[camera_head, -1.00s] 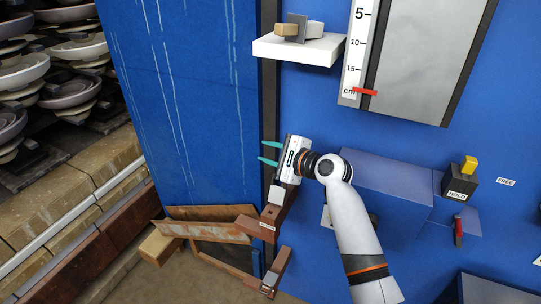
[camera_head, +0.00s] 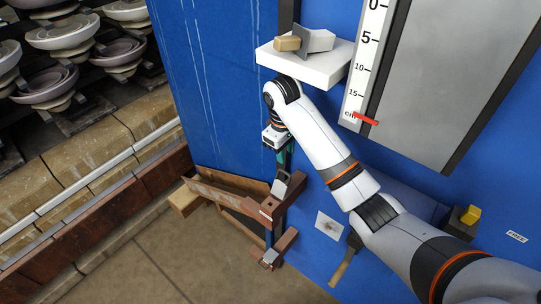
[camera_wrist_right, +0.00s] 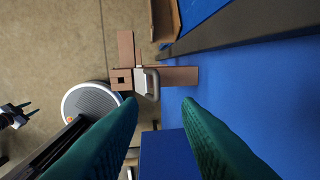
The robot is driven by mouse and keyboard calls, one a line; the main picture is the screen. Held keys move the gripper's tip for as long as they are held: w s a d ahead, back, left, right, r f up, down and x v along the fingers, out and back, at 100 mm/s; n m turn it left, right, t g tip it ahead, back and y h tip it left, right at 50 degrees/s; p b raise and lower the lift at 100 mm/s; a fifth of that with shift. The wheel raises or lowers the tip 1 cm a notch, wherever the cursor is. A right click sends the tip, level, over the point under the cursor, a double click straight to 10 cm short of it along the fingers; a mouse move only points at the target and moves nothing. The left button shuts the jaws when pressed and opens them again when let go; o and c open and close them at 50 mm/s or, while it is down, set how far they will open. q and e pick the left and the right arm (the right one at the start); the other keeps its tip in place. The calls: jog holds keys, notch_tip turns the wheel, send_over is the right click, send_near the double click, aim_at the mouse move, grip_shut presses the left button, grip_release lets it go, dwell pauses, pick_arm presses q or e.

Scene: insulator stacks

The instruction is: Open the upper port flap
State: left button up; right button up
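The upper brown piece (camera_head: 268,208) with a grey latch-like handle (camera_head: 281,186) stands at the blue wall's lower edge; I take it for the upper port flap. A similar lower brown piece (camera_head: 287,243) has its own grey part (camera_head: 270,257). My right gripper (camera_head: 281,160) points down, just above the upper piece. In the right wrist view its teal fingers (camera_wrist_right: 160,104) are apart and empty. The brown piece (camera_wrist_right: 182,76) and grey handle (camera_wrist_right: 147,83) lie beyond the fingertips, apparently untouched. A small dark two-pronged gripper, apparently my left (camera_wrist_right: 24,109), shows at the left edge.
A white shelf (camera_head: 312,70) with small blocks sits above my right forearm. A grey panel with a cm scale (camera_head: 366,60) is right of it. The floor (camera_head: 140,265) is clear.

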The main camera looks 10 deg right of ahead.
aim_at(285, 172)
notch_tip(285, 172, down, 6)
jog(key=shift+w+f+p, duration=0.15)
jog(key=shift+p, duration=0.35)
jog(key=shift+d+f, duration=0.15)
jog(key=shift+f, duration=0.3)
grip_shut()
pick_arm(q)
jog(key=shift+w+a+r, duration=0.25)
jog(key=shift+a+r, duration=0.25)
jog(key=shift+a, duration=0.05)
pick_arm(e)
jog(key=shift+w, duration=0.1)
